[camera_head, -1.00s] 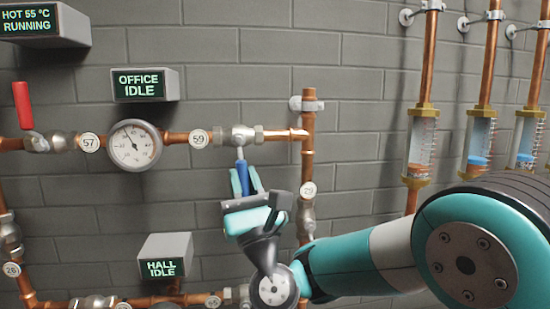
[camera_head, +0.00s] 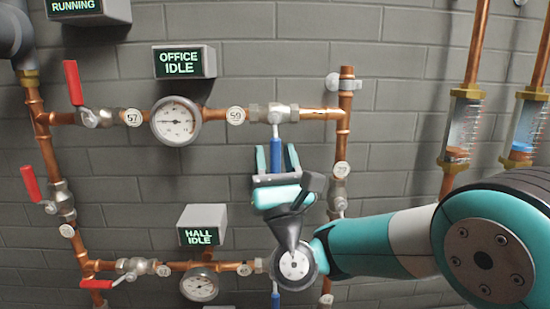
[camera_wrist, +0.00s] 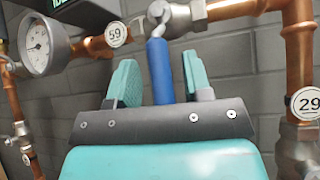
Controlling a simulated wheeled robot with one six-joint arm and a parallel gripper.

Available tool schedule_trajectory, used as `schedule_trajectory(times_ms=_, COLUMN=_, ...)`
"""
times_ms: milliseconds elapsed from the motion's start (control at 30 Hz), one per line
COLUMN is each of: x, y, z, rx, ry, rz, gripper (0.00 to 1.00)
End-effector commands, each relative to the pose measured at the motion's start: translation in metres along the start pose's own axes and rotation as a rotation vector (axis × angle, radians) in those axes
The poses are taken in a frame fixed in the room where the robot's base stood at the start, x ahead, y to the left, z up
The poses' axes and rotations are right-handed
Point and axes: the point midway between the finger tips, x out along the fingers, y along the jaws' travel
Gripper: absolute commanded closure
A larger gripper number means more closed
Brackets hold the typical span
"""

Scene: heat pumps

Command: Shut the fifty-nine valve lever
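The fifty-nine valve (camera_head: 273,112) sits on the upper horizontal copper pipe, just right of its round "59" tag (camera_head: 236,116). Its blue lever (camera_head: 275,150) hangs straight down, square to the pipe. My gripper (camera_head: 277,160) is below the valve, its teal fingers on either side of the lever. In the wrist view the blue lever (camera_wrist: 160,70) stands between the open fingers (camera_wrist: 158,82), with a gap visible on both sides. The lever's lower end is hidden behind the gripper body.
A gauge (camera_head: 175,121) and the 57 valve's red lever (camera_head: 73,83) are to the left. The office display (camera_head: 178,62) reads idle. A vertical pipe (camera_head: 345,115) stands close on the right. The hall display (camera_head: 198,237) and lower pipes are below.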

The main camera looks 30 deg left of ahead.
Motion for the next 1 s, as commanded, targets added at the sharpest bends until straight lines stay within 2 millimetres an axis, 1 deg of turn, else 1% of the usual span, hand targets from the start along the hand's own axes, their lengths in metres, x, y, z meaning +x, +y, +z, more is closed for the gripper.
schedule_trajectory(times_ms=267, x=-0.001, y=0.0, z=-0.001, rx=-0.002, ry=0.002, rz=0.0, gripper=0.55)
schedule_trajectory(times_ms=433, x=-0.009, y=0.0, z=-0.004, rx=-0.002, ry=0.001, rz=0.0, gripper=0.55)
schedule_trajectory(times_ms=767, x=-0.043, y=0.0, z=-0.007, rx=-0.002, ry=0.0, rz=0.001, gripper=0.55)
schedule_trajectory(times_ms=1000, x=-0.071, y=0.0, z=-0.007, rx=-0.001, ry=0.0, rz=0.001, gripper=0.55)
